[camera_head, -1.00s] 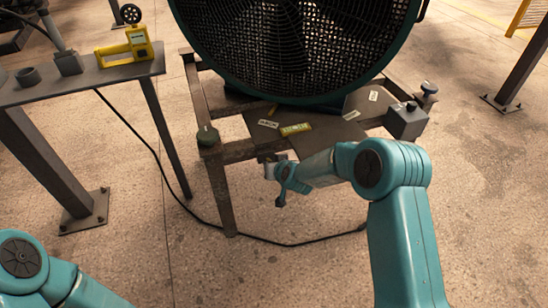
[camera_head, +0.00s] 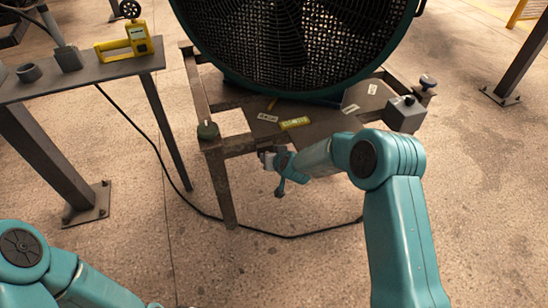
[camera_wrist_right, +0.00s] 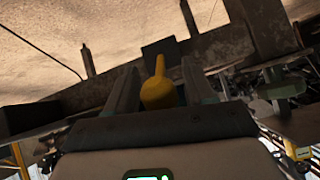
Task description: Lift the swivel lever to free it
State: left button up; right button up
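A yellow lever handle (camera_wrist_right: 158,90), wide at its near end and narrow at its tip, shows in the right wrist view. It lies between the two fingers of my right gripper (camera_wrist_right: 160,85). The fingers stand apart, with what look like narrow gaps beside the handle; contact is not clear. In the head view my right gripper (camera_head: 268,159) is at the front of the fan's metal stand (camera_head: 240,146), just below its front rail. The handle cannot be made out there. My left arm is at the bottom left, and its gripper is out of view.
A large round fan (camera_head: 290,45) rests on the stand. A grey box (camera_head: 404,115) and a dark knob (camera_head: 208,130) sit on its corners. A side table (camera_head: 90,80) at left carries a yellow tool (camera_head: 138,42). A cable (camera_head: 285,236) crosses the floor.

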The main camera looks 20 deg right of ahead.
jog(key=a+p+v, duration=0.1)
jog(key=p+v, duration=0.1)
jog(key=v, duration=1.4)
jog(key=shift+d+r, duration=0.2)
jog(key=shift+d, duration=0.25)
jog(key=shift+s, duration=0.1)
